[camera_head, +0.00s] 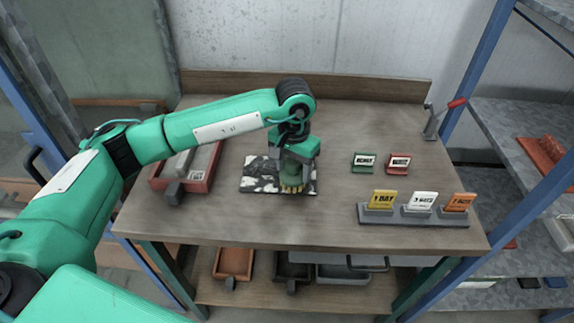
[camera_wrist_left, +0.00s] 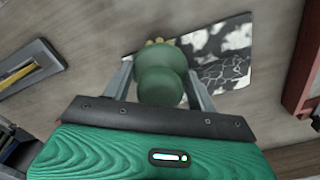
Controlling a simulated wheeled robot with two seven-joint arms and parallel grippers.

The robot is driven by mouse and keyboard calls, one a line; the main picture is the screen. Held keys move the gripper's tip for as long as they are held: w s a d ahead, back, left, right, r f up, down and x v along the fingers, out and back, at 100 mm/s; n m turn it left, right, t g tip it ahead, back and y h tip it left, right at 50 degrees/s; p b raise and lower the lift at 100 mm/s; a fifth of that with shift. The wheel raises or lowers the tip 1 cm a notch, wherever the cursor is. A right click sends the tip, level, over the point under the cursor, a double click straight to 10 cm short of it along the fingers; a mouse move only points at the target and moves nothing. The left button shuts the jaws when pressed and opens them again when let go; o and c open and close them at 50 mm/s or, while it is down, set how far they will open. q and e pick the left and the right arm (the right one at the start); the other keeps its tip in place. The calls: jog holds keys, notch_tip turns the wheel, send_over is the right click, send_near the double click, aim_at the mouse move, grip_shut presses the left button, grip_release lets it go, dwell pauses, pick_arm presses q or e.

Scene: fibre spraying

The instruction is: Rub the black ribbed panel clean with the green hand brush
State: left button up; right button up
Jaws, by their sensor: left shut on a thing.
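The black panel (camera_head: 262,181) lies flat on the wooden table and carries large white patches. It also shows in the left wrist view (camera_wrist_left: 225,55), with a cracked-looking white area near its near edge. My left gripper (camera_head: 293,168) is above the panel's right part, pointing down. It is shut on the green hand brush (camera_wrist_left: 162,75), whose rounded green handle sits between the two fingers. The brush's yellowish bristles (camera_head: 292,188) are at the panel's lower right; whether they touch it I cannot tell. My right gripper is not in view.
A red tray (camera_head: 200,183) with grey items stands left of the panel. The table front (camera_head: 290,228) is clear. Blue shelf posts flank the table.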

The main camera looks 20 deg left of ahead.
pick_arm(q)
jog(key=shift+w+d+r+p, duration=0.15)
jog(key=shift+r+p, duration=0.1)
jog(key=shift+r, duration=0.4)
jog(key=shift+s+d+r+p, duration=0.1)
jog(key=shift+d+r+p, duration=0.15)
jog(key=shift+r, duration=0.45)
jog(key=shift+w+d+r+p, duration=0.1)
jog(key=shift+r+p, duration=0.2)
jog(key=shift+r, duration=0.35)
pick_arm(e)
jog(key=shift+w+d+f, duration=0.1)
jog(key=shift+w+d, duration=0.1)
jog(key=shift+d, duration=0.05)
pick_arm(q)
jog(key=shift+r, duration=0.15)
jog(key=shift+d+r, duration=0.1)
jog(key=shift+r, duration=1.4)
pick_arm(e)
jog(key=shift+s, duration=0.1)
